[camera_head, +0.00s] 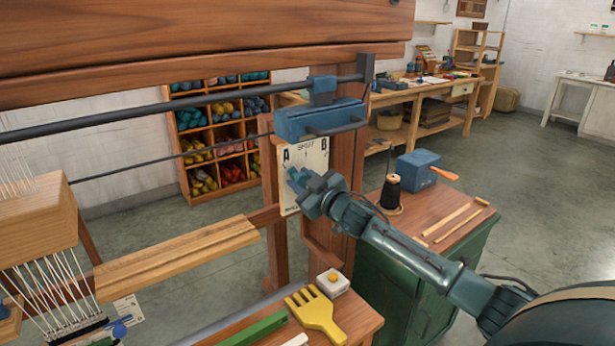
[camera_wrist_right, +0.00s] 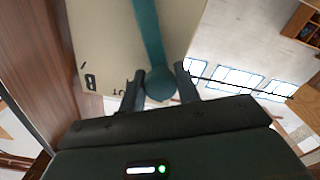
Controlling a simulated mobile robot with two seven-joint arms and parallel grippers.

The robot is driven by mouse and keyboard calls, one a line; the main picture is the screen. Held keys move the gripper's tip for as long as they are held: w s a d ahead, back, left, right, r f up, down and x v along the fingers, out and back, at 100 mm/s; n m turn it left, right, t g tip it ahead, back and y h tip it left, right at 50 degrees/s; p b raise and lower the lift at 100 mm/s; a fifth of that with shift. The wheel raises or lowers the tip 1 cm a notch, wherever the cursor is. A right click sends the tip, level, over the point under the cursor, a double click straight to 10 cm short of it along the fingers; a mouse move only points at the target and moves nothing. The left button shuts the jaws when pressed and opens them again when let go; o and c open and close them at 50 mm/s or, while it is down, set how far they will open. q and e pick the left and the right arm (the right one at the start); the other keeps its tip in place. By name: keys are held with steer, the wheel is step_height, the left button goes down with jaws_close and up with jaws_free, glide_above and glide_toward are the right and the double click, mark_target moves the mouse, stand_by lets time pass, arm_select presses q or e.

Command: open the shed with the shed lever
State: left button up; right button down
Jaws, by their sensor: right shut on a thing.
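The shed lever (camera_wrist_right: 151,40) is a teal bar with a round knob (camera_wrist_right: 160,83) in the right wrist view. It lies in front of a pale plate (camera_head: 309,160) marked A, SHUT and B on the loom's right post. My right gripper (camera_head: 303,181) is at the plate in the head view. In the right wrist view its two dark fingers (camera_wrist_right: 159,88) stand on either side of the knob, shut on it. In the head view the gripper hides most of the lever, so I cannot tell which mark it points to. My left gripper is not in view.
A blue block (camera_head: 320,121) on a dark rail sits just above the plate. Below are a yellow comb (camera_head: 316,313) and a white block with a yellow button (camera_head: 333,282). A green cabinet (camera_head: 405,290) carrying a black spool (camera_head: 391,190) stands at the right, near my arm.

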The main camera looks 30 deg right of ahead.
steer(key=shift+a+f+n, duration=0.1)
steer(key=shift+a+n, duration=0.15)
steer(key=shift+n, duration=0.05)
steer(key=c, duration=1)
jaws_free()
steer(key=shift+s, duration=0.1)
steer(key=shift+s+d+b, duration=0.15)
steer(key=shift+s+b, duration=0.2)
steer(key=shift+s, duration=1.8)
steer(key=shift+s+d+b, duration=0.2)
steer(key=shift+s+b, duration=0.15)
steer(key=shift+s, duration=1.85)
steer(key=shift+s+d+b, duration=0.15)
steer(key=shift+s+b, duration=0.2)
steer(key=shift+s, duration=1.8)
